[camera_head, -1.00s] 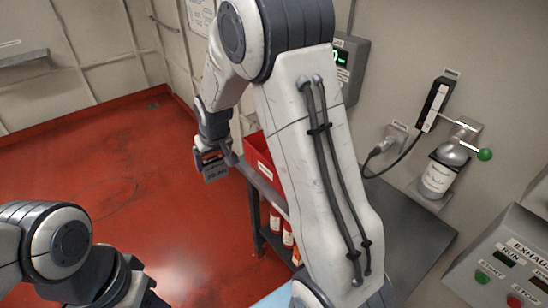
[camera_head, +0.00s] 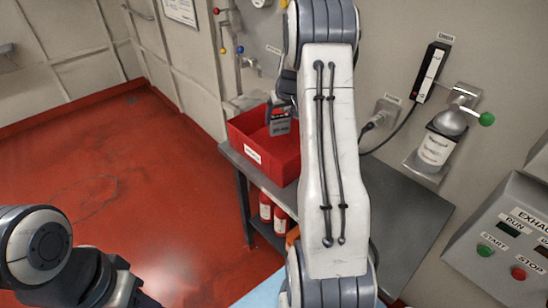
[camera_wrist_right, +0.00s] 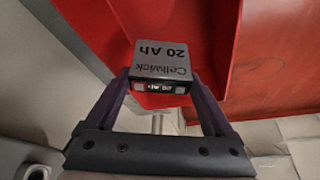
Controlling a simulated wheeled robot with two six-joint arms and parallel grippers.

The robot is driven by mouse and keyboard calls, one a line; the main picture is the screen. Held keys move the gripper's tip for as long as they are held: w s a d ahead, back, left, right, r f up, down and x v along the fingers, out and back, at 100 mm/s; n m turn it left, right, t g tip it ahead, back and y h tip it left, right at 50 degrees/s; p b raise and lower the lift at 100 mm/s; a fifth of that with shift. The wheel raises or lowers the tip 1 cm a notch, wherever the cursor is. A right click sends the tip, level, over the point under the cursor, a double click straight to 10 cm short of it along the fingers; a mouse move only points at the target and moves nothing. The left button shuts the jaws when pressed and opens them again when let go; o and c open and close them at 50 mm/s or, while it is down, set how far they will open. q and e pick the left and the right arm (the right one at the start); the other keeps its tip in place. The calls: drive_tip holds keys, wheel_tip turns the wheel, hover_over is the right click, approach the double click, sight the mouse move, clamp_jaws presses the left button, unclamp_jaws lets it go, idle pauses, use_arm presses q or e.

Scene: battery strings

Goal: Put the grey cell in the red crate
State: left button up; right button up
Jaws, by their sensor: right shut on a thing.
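The grey cell (camera_head: 281,127), a small block marked "20 Ah", is held in my right gripper (camera_head: 282,108). The right wrist view shows the cell (camera_wrist_right: 162,58) between the two dark fingers of the gripper (camera_wrist_right: 161,88). The red crate (camera_head: 254,146) stands on the grey bench with a white label on its front. The cell appears over the crate's opening, near its back; its height above the crate floor is unclear. Red crate walls (camera_wrist_right: 270,60) surround much of the wrist view. My left gripper (camera_head: 122,292) is partly in view at the bottom left, its jaws unclear.
The grey bench (camera_head: 405,215) has a bare top to the right of the crate. Red bottles (camera_head: 272,212) stand on a shelf below. A dispenser with a green knob (camera_head: 487,119) and a control box (camera_head: 510,240) are on the right wall. Valves and pipes rise behind the crate.

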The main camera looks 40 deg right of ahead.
wheel_tip(320, 180, down, 10)
drive_tip(key=shift+r+p, duration=0.1)
drive_tip(key=shift+p, duration=0.9)
drive_tip(key=shift+f, duration=0.5)
drive_tip(key=shift+f+b, duration=0.2)
drive_tip(key=shift+b, duration=0.1)
drive_tip(key=o, duration=1.4)
drive_tip(key=shift+r, duration=0.15)
